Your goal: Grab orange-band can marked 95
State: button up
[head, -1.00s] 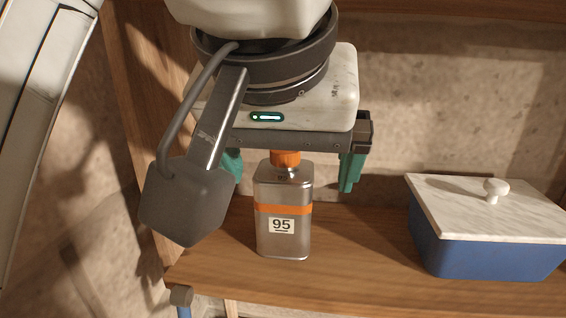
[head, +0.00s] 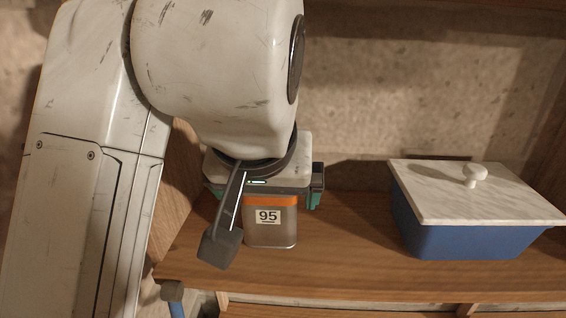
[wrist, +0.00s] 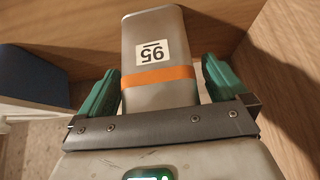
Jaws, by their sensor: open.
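The can (head: 270,230) is a grey metal container with an orange band and a white label reading 95. It stands upright on the wooden shelf in the head view, its top hidden behind my gripper. In the wrist view the can (wrist: 153,58) lies between the two green fingers. My gripper (wrist: 160,82) is open, with a finger on each side of the can and a visible gap at least on the right. In the head view my gripper (head: 262,200) is over the can's upper part.
A blue box (head: 450,238) with a white marble lid and knob stands to the right on the same wooden shelf (head: 345,270). A wooden side panel rises close on the left. The shelf is clear between can and box.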

jog(key=shift+w+f, duration=0.1)
jog(key=shift+f, duration=0.1)
jog(key=shift+r, duration=0.1)
jog(key=c, duration=1.4)
jog(key=shift+r, duration=0.15)
